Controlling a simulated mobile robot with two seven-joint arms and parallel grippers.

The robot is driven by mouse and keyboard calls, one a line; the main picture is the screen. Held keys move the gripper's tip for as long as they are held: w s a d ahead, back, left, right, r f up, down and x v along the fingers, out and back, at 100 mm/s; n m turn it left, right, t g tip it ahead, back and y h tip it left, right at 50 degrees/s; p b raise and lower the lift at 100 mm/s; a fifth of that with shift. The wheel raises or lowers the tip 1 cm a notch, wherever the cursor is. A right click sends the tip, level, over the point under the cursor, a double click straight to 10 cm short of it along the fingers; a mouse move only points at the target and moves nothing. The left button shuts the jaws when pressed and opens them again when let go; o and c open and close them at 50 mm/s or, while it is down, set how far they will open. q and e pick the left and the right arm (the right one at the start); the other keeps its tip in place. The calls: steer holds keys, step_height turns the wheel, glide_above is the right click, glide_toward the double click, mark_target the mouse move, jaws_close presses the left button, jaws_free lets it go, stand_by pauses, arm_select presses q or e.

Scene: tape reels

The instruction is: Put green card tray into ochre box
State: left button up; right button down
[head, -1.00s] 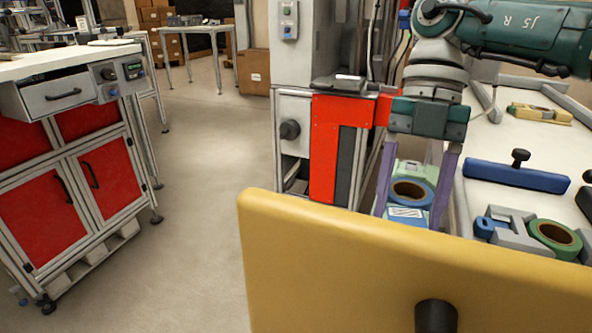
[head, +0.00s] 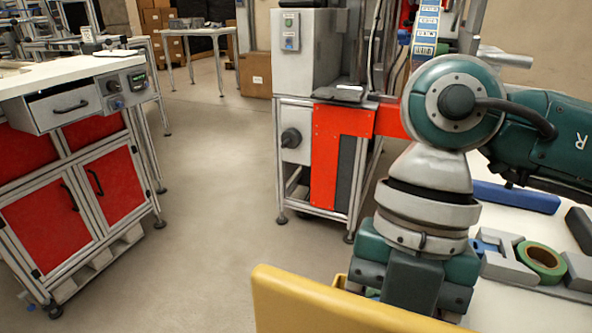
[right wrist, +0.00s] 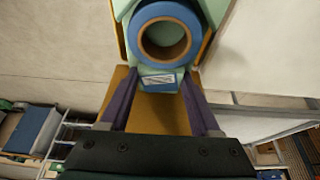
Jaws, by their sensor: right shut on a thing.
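The ochre box (head: 330,308) stands at the bottom of the head view, its near wall hiding most of its inside. My right gripper (head: 410,278) points down just behind that wall, its fingers hidden there. In the right wrist view its purple fingers (right wrist: 160,78) are shut on the light green card tray (right wrist: 157,84). The tray bears a blue tape reel (right wrist: 163,14) and a small printed label. Ochre surfaces show around and below the tray. I cannot tell whether the tray touches the box floor. My left gripper is out of view.
A white table (head: 510,312) at right holds a green tape reel (head: 541,262) in a grey holder and a blue bar (head: 515,197). A red-and-grey machine stand (head: 325,155) is behind. A white-topped cabinet with red doors (head: 105,185) stands left. Open floor lies between.

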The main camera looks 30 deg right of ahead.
step_height(320, 180, down, 13)
steer(key=b, duration=0.4)
steer(key=shift+f+b, duration=0.2)
steer(key=shift+b, duration=0.1)
step_height(320, 180, down, 4)
steer(key=shift+f+b, duration=0.15)
steer(key=shift+b, duration=0.8)
steer(key=shift+d, duration=0.1)
steer(key=shift+c, duration=0.5)
jaws_free()
